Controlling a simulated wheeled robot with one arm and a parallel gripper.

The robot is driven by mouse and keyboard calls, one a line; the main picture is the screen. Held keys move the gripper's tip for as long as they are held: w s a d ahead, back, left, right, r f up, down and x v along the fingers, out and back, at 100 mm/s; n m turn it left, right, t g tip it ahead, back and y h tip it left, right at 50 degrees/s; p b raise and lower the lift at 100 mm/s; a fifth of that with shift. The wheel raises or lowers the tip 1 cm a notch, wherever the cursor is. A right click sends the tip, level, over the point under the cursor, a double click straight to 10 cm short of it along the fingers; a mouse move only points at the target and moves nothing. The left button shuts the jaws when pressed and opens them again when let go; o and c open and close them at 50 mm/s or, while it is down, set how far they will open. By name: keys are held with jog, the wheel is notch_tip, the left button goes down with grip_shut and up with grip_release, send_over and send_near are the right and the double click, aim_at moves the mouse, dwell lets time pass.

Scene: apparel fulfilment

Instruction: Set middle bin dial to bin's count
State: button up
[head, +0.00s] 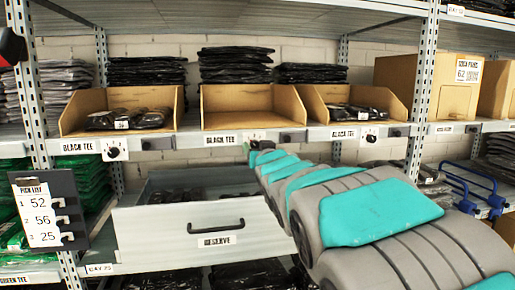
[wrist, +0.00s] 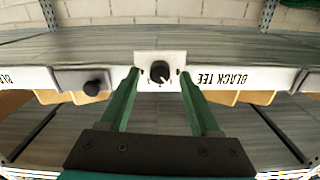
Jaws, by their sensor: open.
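The middle bin (head: 250,122) is tan, open-fronted and looks empty in the head view. Its dial is a black knob (wrist: 160,71) on a white plate (wrist: 146,58) on the shelf edge, beside a BLACK TEE label (head: 220,140). In the wrist view, which looks upside down, my gripper (wrist: 159,80) is open, with one green finger on each side of the knob. Whether the fingers touch it I cannot tell. In the head view my gripper (head: 256,152) covers most of this dial; its marks are too small to read.
Left bin (head: 74,120) and right bin (head: 310,108) hold black packets; their dials (head: 115,150) (head: 371,135) sit below. A RESERVE drawer (head: 140,228) stands open under my arm. A pick-list board (head: 68,187) hangs left. A cardboard box (head: 400,75) stands right.

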grip_shut()
dwell(0.4)
